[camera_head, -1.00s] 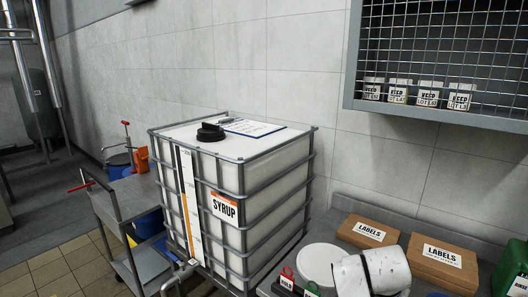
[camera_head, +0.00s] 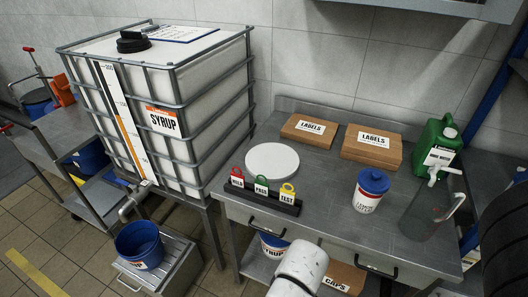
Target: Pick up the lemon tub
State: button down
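A small white tub with a blue lid (camera_head: 370,190) stands upright on the grey metal bench, right of centre. Its label has a red band and dark lettering that looks like "LEMON", though it is small. Nothing touches it. A white, scuffed part of my arm shows at the bottom centre, in front of the bench and left of the tub. My gripper itself is not in view.
On the bench (camera_head: 330,185) are a round white lid (camera_head: 272,160), a tag rack (camera_head: 262,198), two label boxes (camera_head: 372,146), a green canister (camera_head: 436,146) and a clear jug (camera_head: 428,212). A caged syrup tank (camera_head: 205,110) stands left. Another tub (camera_head: 272,246) sits below.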

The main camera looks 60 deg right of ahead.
aim_at(365, 202)
jog(key=i+j, duration=0.15)
jog(key=j, duration=0.2)
jog(key=i+j, duration=0.1)
jog(key=j, duration=0.25)
jog(key=i+j, duration=0.15)
jog(key=j, duration=0.2)
jog(key=i+j, duration=0.1)
jog(key=j, duration=0.25)
jog(key=i+j+z, duration=0.1)
jog(key=j+z, duration=0.3)
jog(key=i+j+z, duration=0.1)
jog(key=j+z, duration=0.7)
jog(key=i+l+z, duration=0.1)
jog(key=z, duration=0.25)
jog(key=i+z, duration=0.2)
jog(key=z, duration=0.2)
jog(key=i+z, duration=0.15)
jog(key=z, duration=0.2)
